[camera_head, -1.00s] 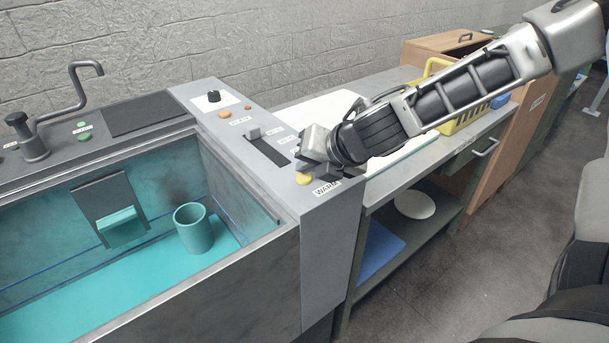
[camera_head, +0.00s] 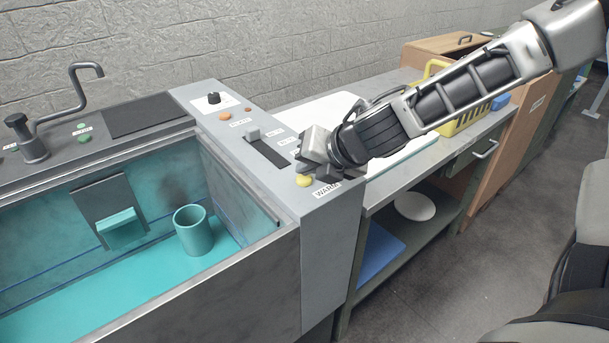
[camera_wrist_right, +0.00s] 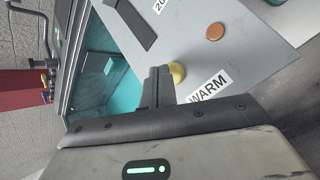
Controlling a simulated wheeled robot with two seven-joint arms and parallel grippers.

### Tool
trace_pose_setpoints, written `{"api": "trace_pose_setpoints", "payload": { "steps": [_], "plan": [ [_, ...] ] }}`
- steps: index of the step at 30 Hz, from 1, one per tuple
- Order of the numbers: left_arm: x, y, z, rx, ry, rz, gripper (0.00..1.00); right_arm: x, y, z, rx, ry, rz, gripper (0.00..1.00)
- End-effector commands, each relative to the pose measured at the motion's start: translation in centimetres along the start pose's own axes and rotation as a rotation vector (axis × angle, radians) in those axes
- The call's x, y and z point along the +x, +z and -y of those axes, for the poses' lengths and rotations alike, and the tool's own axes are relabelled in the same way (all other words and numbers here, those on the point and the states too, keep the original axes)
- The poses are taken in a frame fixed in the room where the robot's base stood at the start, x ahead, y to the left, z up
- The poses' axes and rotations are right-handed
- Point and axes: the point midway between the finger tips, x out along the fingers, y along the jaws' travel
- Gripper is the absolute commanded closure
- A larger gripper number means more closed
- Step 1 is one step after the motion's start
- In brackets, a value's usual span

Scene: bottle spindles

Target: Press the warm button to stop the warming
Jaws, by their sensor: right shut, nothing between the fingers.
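The yellow warm button (camera_head: 304,180) sits on the grey panel at the front right corner of the tank, beside a "WARM" label (camera_head: 326,190). My right gripper (camera_head: 308,168) is shut and empty, right at the button in the head view. In the right wrist view the shut fingers (camera_wrist_right: 158,88) are beside the yellow button (camera_wrist_right: 177,73) and partly cover it. I cannot tell whether they touch it. The WARM label (camera_wrist_right: 208,86) also shows there. My left gripper is not in view.
The tank (camera_head: 200,290) holds teal liquid and a teal cup (camera_head: 193,232). The panel also carries a slider (camera_head: 253,133), a black knob (camera_head: 213,97) and an orange button (camera_head: 225,115). A bench with a yellow basket (camera_head: 465,118) stands to the right.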

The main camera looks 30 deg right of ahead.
Motion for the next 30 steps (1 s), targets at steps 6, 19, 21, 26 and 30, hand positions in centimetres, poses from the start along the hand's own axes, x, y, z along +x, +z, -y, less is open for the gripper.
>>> {"api": "trace_pose_setpoints", "payload": {
  "steps": [6, 19, 21, 26, 30],
  "plan": [
    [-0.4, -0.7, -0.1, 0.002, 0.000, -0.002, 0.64, -0.6, 0.5, -0.5, -0.001, 0.001, 0.001, 1.00],
    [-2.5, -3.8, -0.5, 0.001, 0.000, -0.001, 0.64, -3.6, 2.7, -2.7, -0.001, 0.000, 0.002, 1.00],
    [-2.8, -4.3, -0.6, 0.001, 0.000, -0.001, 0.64, -4.1, 3.0, -3.0, -0.001, 0.000, 0.002, 1.00],
    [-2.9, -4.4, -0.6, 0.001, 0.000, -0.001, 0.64, -4.3, 3.1, -3.1, -0.001, 0.000, 0.001, 1.00],
    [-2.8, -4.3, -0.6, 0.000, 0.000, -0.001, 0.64, -4.2, 3.1, -3.1, -0.001, 0.000, 0.001, 1.00]
  ]
}}
